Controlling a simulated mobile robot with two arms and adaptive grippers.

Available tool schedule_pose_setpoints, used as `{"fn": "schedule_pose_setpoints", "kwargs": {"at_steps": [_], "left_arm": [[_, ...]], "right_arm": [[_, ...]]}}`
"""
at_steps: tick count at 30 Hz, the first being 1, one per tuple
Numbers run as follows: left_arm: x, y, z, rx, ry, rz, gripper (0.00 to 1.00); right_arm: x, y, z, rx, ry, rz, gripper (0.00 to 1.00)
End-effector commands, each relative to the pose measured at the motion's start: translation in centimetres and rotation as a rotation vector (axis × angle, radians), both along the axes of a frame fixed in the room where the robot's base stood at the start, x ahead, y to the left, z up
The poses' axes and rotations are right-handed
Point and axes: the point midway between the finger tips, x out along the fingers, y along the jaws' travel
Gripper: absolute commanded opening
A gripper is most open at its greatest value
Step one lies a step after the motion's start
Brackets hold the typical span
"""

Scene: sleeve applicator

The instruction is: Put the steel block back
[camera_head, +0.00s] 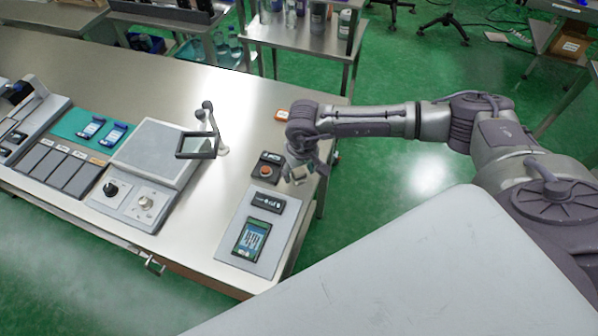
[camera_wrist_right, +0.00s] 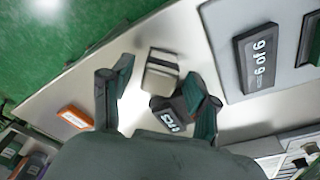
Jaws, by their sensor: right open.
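The steel block (camera_wrist_right: 161,72) is a small pale metallic cube near the table edge in the right wrist view. It appears between the two fingers of my right gripper (camera_wrist_right: 158,88), which is open. I see clear space between the left finger and the block; the right finger is nearer, and I cannot tell if it touches. In the head view my right gripper (camera_head: 299,170) is low over the right edge of the steel table (camera_head: 240,100), and the block is hard to separate from it. My left gripper is out of view.
A grey panel (camera_head: 236,259) carries a "6 of 6" sign (camera_head: 268,201) and a screen (camera_head: 251,238). An orange item (camera_head: 281,115) lies behind. A magnifier-like frame (camera_head: 196,145) stands further left.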

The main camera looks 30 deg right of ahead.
Motion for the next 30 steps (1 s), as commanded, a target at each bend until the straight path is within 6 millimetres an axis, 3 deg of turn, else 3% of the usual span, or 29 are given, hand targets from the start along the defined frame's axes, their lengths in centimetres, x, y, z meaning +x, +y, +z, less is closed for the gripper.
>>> {"fn": "schedule_pose_setpoints", "kwargs": {"at_steps": [9,15,21,30], "left_arm": [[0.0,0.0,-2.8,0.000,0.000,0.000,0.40],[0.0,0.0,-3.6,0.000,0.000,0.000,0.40],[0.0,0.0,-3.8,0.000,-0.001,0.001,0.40],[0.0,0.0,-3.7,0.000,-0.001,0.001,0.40]], "right_arm": [[-0.7,0.0,6.4,-0.001,-0.007,0.002,0.60],[-1.1,0.1,9.6,0.000,-0.003,0.001,0.60],[-1.3,0.0,10.7,-0.001,-0.001,0.000,0.60],[-1.3,0.1,10.8,-0.001,-0.001,0.001,0.60]]}}
